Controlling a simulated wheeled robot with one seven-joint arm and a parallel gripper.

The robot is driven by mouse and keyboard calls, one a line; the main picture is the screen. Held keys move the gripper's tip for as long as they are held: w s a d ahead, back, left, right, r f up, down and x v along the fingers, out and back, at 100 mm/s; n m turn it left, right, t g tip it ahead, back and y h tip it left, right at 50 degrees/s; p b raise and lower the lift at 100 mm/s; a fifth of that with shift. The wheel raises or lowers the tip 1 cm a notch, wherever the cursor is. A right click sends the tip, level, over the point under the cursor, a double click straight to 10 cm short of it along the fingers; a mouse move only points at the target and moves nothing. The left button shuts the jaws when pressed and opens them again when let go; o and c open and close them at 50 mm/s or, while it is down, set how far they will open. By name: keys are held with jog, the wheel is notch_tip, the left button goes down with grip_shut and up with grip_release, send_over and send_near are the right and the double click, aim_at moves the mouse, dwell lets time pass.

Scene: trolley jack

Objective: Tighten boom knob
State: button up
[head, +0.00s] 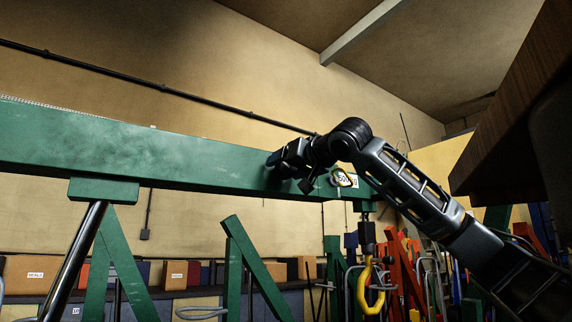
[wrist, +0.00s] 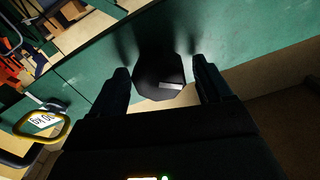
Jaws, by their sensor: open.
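The boom knob is a dark, many-sided knob with a pale mark on its face, in the wrist view (wrist: 160,78). It sits against the green boom, which shows in the head view (head: 130,150) and in the wrist view (wrist: 255,65). My gripper (wrist: 163,85) is open, with one finger on each side of the knob. Narrow gaps show between the fingers and the knob, and I see no contact. In the head view my gripper (head: 278,158) is at the boom's side near its right end, and the knob is hidden there.
A yellow hook (head: 372,285) hangs below the boom's right end. A dark wooden panel (head: 515,110) juts in at upper right. Boxes (head: 37,270) line a low shelf behind. Green legs stand below the boom.

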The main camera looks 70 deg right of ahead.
jog(key=shift+w+d, duration=0.25)
jog(key=shift+w, duration=0.1)
jog(key=shift+c, duration=0.3)
jog(key=c, duration=0.9)
